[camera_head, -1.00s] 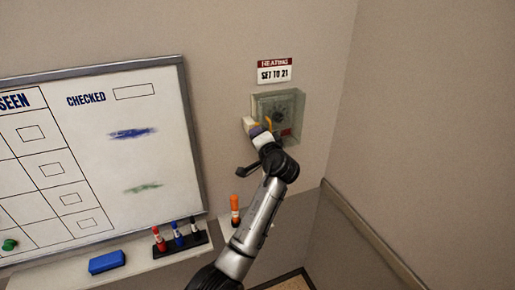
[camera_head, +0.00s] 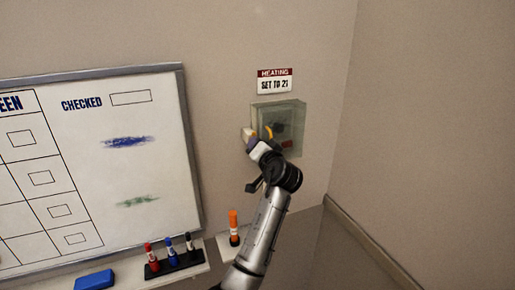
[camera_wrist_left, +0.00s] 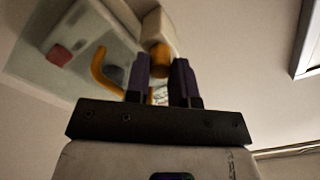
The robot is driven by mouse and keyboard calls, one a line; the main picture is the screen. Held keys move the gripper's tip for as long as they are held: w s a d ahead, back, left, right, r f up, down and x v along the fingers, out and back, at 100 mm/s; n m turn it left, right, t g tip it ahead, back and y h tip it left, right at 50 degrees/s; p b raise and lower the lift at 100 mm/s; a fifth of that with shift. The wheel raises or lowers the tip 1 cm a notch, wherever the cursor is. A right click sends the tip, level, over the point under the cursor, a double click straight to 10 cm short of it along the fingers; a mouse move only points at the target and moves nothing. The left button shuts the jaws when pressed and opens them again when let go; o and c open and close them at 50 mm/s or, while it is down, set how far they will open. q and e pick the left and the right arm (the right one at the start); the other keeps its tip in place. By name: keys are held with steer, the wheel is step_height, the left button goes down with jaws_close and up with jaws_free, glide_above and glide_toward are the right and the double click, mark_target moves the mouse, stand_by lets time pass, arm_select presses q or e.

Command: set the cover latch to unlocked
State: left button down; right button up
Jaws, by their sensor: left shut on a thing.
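A clear greenish cover (camera_head: 296,118) stands on the wall over a dark dial that shows only in part. An off-white latch block (camera_head: 246,133) sits at the cover's left edge. In the left wrist view, the block (camera_wrist_left: 158,27) carries an orange latch knob (camera_wrist_left: 158,60). My left gripper (camera_head: 259,143) is at the block, in front of the cover's lower left. Its purple fingers (camera_wrist_left: 160,80) are shut on the orange knob. A curved orange handle (camera_wrist_left: 104,72) on the cover is beside the fingers, apart from them. The latch's lock markings cannot be read. My right gripper is out of view.
A heating sign (camera_head: 274,82) reading "SET TO 21" is above the cover. A whiteboard (camera_head: 165,170) hangs at left, with a marker holder (camera_head: 175,264) and blue eraser (camera_head: 94,280) below. The right wall is clear.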

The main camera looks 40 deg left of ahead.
arm_select(q)
steer(key=c, duration=1.2)
jaws_free()
steer(key=shift+c, duration=0.2)
steer(key=b+v, duration=0.1)
steer(key=v, duration=1.3)
steer(key=shift+b, duration=0.3)
